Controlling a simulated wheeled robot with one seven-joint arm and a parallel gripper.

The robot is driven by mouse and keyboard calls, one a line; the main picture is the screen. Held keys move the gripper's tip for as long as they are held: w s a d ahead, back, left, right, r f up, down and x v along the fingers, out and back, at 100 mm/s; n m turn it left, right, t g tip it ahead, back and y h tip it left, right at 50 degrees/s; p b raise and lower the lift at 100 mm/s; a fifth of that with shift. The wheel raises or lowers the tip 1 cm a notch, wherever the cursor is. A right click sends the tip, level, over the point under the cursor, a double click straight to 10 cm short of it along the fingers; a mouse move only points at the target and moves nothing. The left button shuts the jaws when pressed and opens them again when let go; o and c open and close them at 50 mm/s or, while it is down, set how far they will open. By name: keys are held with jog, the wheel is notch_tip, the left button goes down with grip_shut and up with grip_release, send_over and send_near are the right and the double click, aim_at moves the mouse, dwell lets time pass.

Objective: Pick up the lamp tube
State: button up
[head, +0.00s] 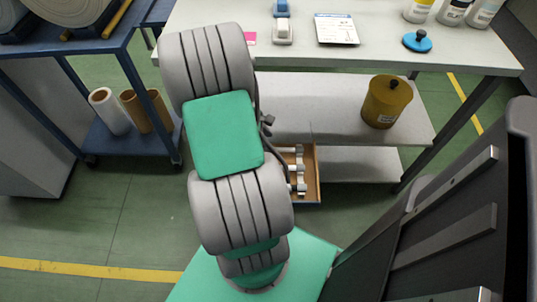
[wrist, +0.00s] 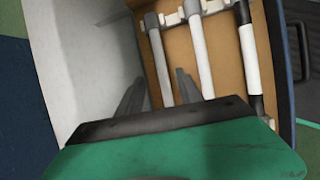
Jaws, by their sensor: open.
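An open drawer (wrist: 179,75) with a tan floor holds three rod-like tubes in white clips. A grey-white tube (wrist: 158,62) lies at the left, a plain white tube (wrist: 199,52) in the middle, and a rod with a white body and black ends (wrist: 249,55) at the right. I cannot tell for certain which one is the lamp tube. My gripper (wrist: 160,78) is open and empty above the drawer, its fingers on either side of the left tube in the picture. In the head view my arm hides the gripper and part of the drawer (head: 314,178).
A workbench (head: 385,55) with a lower shelf stands above and behind the drawer. An ochre canister (head: 386,101) stands on the shelf. A blue cart (head: 85,50) with cardboard cores (head: 133,110) is at the left. Green floor is clear at lower left.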

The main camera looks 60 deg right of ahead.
aim_at(273, 148)
jog(key=b+x, duration=0.1)
jog(key=x, duration=0.1)
jog(key=b+x, duration=0.1)
jog(key=x, duration=0.2)
jog(key=shift+a+f, duration=0.1)
jog(key=shift+f, duration=0.3)
jog(key=shift+r, duration=0.1)
grip_shut()
